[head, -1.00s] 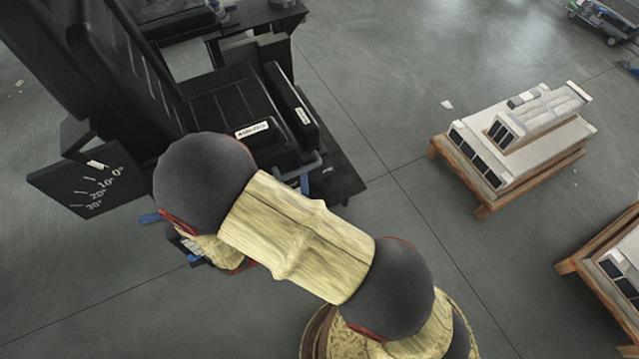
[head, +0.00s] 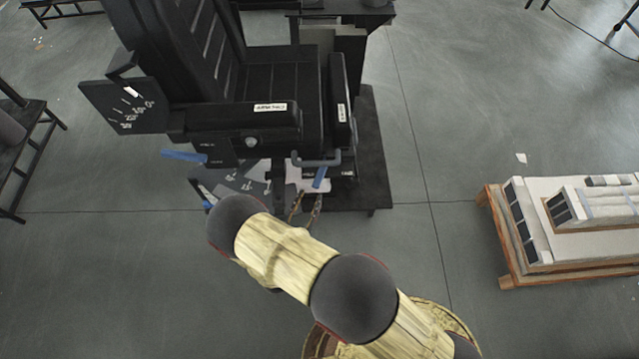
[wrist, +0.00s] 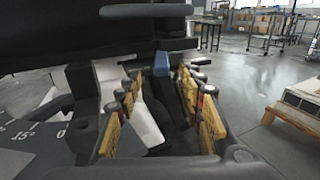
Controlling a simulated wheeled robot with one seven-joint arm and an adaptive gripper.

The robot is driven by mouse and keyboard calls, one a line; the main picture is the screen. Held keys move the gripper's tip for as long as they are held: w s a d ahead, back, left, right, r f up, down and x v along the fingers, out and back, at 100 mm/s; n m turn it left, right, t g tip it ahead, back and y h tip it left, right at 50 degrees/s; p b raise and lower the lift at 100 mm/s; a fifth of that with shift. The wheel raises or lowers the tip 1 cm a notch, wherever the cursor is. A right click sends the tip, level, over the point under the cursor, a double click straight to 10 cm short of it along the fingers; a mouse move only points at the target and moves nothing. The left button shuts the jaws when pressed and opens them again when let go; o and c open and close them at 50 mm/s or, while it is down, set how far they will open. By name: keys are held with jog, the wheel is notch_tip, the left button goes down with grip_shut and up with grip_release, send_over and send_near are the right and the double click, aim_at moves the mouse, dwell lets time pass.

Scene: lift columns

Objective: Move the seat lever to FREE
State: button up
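The black seat (head: 285,80) stands at the upper left of the head view. A blue-tipped lever (head: 319,178) hangs below its front edge, beside a grey bar handle (head: 317,160). A second blue handle (head: 185,156) sticks out on the seat's left side. I cannot read a FREE label. My gripper (head: 305,207) is just below the front lever, partly hidden by my arm. In the wrist view my gripper (wrist: 160,95) is open, its yellow fingers apart. The blue tip (wrist: 162,65) shows ahead between them; contact cannot be told.
A plate with angle marks (head: 130,104) juts from the backrest's left side. A lower marked plate (head: 243,182) lies left of the front lever. A wooden pallet with pale units (head: 520,270) stands right. The grey floor between is clear.

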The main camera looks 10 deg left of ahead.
aim_at(315, 188)
jog(key=w, duration=0.2)
jog(key=w+b, duration=0.1)
jog(key=w, duration=0.1)
jog(key=w+d, duration=0.1)
jog(key=w, duration=0.2)
jog(key=shift+d, duration=0.1)
jog(key=shift+c, duration=0.5)
grip_shut()
dwell(0.3)
